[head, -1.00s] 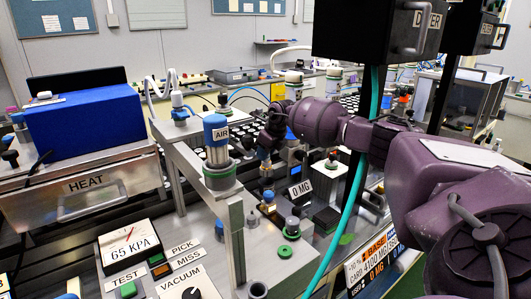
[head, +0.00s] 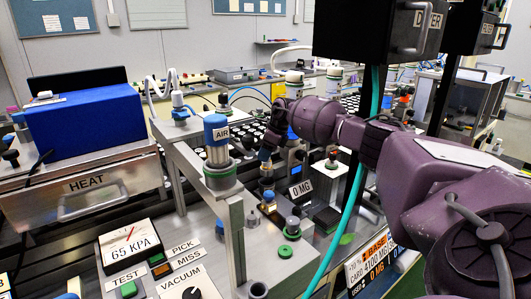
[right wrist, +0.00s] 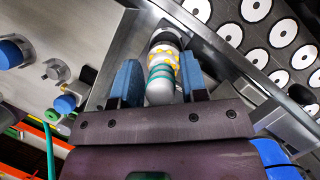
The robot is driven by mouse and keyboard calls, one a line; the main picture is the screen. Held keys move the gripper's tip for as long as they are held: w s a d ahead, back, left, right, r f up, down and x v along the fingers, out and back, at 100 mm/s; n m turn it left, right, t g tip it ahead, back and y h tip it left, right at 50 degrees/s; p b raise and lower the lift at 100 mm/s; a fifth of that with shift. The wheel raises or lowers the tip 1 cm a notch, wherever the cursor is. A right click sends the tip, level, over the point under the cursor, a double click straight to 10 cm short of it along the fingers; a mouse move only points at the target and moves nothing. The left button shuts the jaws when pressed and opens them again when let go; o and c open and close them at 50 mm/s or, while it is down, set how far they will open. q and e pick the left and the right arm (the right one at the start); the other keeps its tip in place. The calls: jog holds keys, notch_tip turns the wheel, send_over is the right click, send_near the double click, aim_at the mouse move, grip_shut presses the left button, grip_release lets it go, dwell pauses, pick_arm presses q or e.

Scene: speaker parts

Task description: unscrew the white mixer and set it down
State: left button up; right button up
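The white mixer (right wrist: 162,80), a pale rounded cylinder with teal and yellow bands, is in the right wrist view. It lies between the two blue fingers of my right gripper (right wrist: 163,73). The fingers stand close along both of its sides and appear shut on it. Its far end meets a dark round part, and I cannot tell whether it is still joined there. My left gripper is not in view.
A blue-topped AIR cylinder (head: 217,150) on a grey frame stands left of my right gripper. A teal hose (head: 351,200) hangs to its right. A gauge (head: 131,245) and green-based fittings (head: 291,228) are in front. Several black-and-white discs (right wrist: 257,9) lie beside the gripper.

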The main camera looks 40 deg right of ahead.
jog(key=m+h, duration=0.1)
jog(key=m, duration=0.2)
jog(key=m+t+h, duration=0.1)
jog(key=m, duration=0.2)
jog(key=shift+d, duration=0.1)
jog(key=m+h, duration=0.1)
jog(key=m, duration=0.2)
jog(key=m+h, duration=0.1)
jog(key=m, duration=0.2)
jog(key=shift+d+g, duration=0.1)
jog(key=shift+g, duration=0.2)
jog(key=shift+h, duration=0.3)
jog(key=c, duration=0.5)
jog(key=n+y, duration=0.2)
jog(key=n, duration=0.3)
jog(key=shift+n, duration=0.4)
jog(key=n+y, duration=0.1)
jog(key=n, duration=0.2)
jog(key=n+y, duration=0.1)
jog(key=n, duration=0.2)
jog(key=shift+a+y, duration=0.2)
jog(key=shift+y, duration=0.1)
